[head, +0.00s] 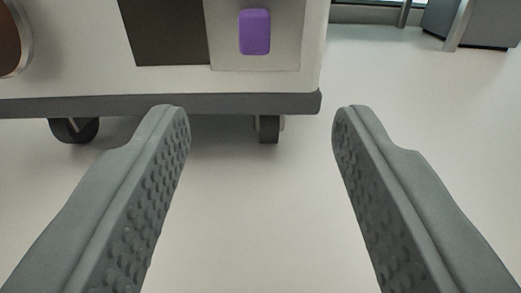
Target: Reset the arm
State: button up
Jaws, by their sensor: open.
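My gripper (261,115) is in the lower half of the head view. Its two grey, studded fingers are wide apart and nothing is between them. Through the gap I see pale floor and the lower edge of a white wheeled cabinet (60,40). The fingertips appear in front of the cabinet's dark bottom edge; I cannot tell the distance to it. The rest of my arm is out of view.
The white cabinet fills the upper left on dark casters (74,130). Its front has a dark panel (165,30) and a purple block-like part (254,32). A grey piece of furniture (475,22) stands at the far upper right. The floor (420,90) on the right is clear.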

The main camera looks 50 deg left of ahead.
dwell(0.4)
jog(key=w+a+r+t+h, duration=0.1)
jog(key=w+r+t+h, duration=0.35)
jog(key=r, duration=1.15)
jog(key=w+r+g+h, duration=0.1)
jog(key=w+r, duration=0.6)
jog(key=r, duration=1)
jog(key=s+a+r+m+t+h, duration=0.1)
jog(key=s+a+r+h, duration=0.1)
jog(key=r, duration=0.9)
jog(key=s+a+r+m+t+h, duration=0.1)
jog(key=s+a+r, duration=0.15)
jog(key=r, duration=0.85)
jog(key=s+a+r+m+t+h, duration=0.1)
jog(key=s+r+h, duration=0.1)
jog(key=r, duration=1)
jog(key=s+a+r+m+t+h, duration=0.15)
jog(key=s+a+r, duration=0.25)
jog(key=s+r, duration=0.75)
jog(key=s+a+r+m+h, duration=0.3)
jog(key=s+r, duration=0.7)
jog(key=s, duration=0.3)
jog(key=s+a+r+m, duration=0.1)
jog(key=s+a, duration=0.2)
jog(key=s, duration=1.2)
jog(key=s+a+r+m+g, duration=0.1)
jog(key=s+a+m, duration=0.1)
jog(key=s, duration=1.3)
jog(key=shift+s+a, duration=0.15)
jog(key=shift+a, duration=0.25)
